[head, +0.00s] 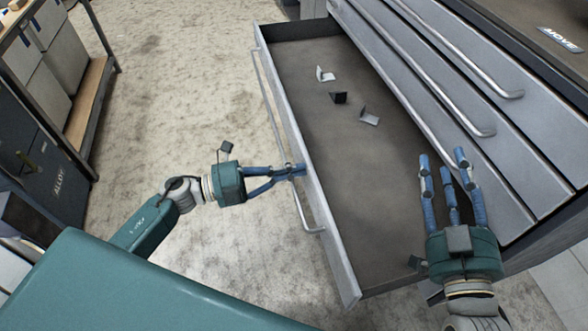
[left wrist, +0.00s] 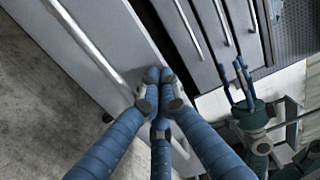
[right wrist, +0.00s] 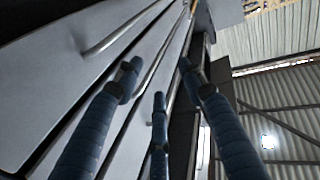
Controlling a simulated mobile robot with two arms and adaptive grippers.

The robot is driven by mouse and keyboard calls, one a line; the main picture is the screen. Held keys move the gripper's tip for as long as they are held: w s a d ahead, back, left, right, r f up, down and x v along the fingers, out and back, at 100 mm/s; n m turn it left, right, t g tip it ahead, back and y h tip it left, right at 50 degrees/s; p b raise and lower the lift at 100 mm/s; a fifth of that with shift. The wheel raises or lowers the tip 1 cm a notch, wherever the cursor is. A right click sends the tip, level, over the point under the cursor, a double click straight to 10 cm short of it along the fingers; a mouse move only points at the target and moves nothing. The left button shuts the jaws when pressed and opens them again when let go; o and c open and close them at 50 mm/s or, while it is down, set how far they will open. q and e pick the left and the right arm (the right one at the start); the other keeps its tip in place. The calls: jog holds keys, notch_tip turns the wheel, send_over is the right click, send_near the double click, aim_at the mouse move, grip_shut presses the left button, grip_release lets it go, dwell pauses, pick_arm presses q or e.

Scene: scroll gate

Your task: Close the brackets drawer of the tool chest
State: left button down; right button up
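The open drawer (head: 350,180) of the tool chest (head: 470,110) is pulled far out, with several small brackets (head: 339,97) lying on its dark floor. Its grey front (head: 335,250) carries a long bar handle (head: 301,212). My left gripper (head: 298,170) is at the outer side of this front, by its top edge, across the handle. In the left wrist view its fingertips (left wrist: 160,78) are together with nothing visible between them; exact contact cannot be told. My right gripper (head: 445,158) has its fingers apart and empty, above the near right end of the open drawer, by the closed drawer fronts.
Closed drawers with bar handles (head: 480,75) rise to the right of the open one. A shelf rack with bins (head: 60,55) stands at the far left. The concrete floor (head: 180,90) between rack and drawer is clear.

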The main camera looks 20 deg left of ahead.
pick_arm(q)
jog(key=x, duration=0.5)
jog(key=p+x, duration=0.1)
jog(key=x, duration=0.4)
jog(key=shift+w+d+r, duration=0.1)
jog(key=shift+r, duration=0.15)
pick_arm(e)
notch_tip(320, 180, down, 5)
jog(key=g+h, duration=0.1)
jog(key=g, duration=0.1)
pick_arm(q)
jog(key=x, duration=0.7)
jog(key=shift+f, duration=0.1)
jog(key=b+x, duration=0.1)
jog(key=x, duration=0.7)
jog(key=shift+w+d+f+b, duration=0.1)
jog(key=shift+d+f+b, duration=0.05)
jog(key=shift+d+b, duration=0.15)
jog(key=b+x, duration=0.1)
jog(key=x, duration=0.4)
jog(key=shift+w+d+b, duration=0.2)
jog(key=shift+w+b, duration=0.1)
jog(key=shift+r, duration=0.2)
pick_arm(e)
jog(key=s+r+t+y, duration=0.3)
jog(key=r+t, duration=0.4)
jog(key=r, duration=0.9)
jog(key=shift+s+a+r+t, duration=0.35)
jog(key=shift+s+t, duration=0.05)
jog(key=shift+s, duration=0.15)
